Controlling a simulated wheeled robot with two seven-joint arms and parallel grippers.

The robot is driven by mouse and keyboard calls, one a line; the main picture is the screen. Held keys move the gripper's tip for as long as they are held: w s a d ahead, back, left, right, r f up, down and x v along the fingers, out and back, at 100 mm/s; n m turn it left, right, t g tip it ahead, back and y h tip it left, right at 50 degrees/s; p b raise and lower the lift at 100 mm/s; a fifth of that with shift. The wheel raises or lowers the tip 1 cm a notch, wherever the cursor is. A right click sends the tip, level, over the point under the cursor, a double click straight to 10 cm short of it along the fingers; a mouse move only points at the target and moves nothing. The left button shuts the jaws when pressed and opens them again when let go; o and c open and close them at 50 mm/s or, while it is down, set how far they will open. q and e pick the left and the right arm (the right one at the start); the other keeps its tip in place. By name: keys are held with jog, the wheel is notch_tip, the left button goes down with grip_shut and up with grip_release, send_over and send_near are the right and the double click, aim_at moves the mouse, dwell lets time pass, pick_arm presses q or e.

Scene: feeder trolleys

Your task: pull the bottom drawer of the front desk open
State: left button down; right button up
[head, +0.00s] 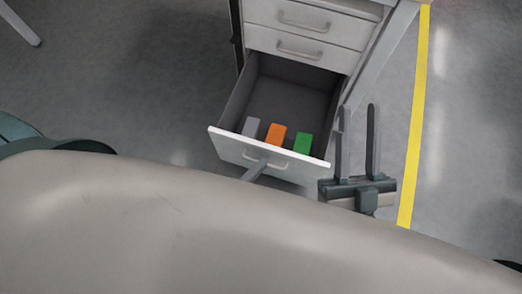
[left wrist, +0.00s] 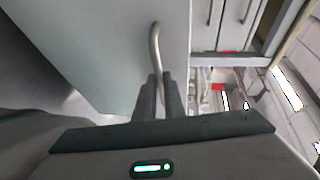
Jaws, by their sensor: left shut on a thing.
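The bottom drawer (head: 268,158) of the white front desk stands well out from the desk body, and its dark inside shows in the head view. My left gripper (head: 261,162) is at the drawer's front, shut on its curved metal handle (left wrist: 155,42). In the left wrist view the two fingers of my left gripper (left wrist: 159,88) close around the handle's end, against the pale drawer front (left wrist: 110,50). Most of my left arm is hidden in the head view. My right gripper (head: 357,125) is open and empty, right of the drawer, its fingers apart.
A grey block (head: 250,126), an orange block (head: 275,134) and a green block (head: 303,143) lie in the drawer. Two drawers above (head: 305,50) are shut. A desk leg (head: 380,55) and a yellow floor line (head: 416,110) are at right.

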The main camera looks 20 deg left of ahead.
pick_arm(q)
jog(key=c, duration=1.8)
grip_release()
jog(key=shift+c, duration=0.2)
pick_arm(e)
jog(key=shift+f, duration=0.35)
jog(key=shift+s+f, duration=0.1)
jog(key=shift+s, duration=0.05)
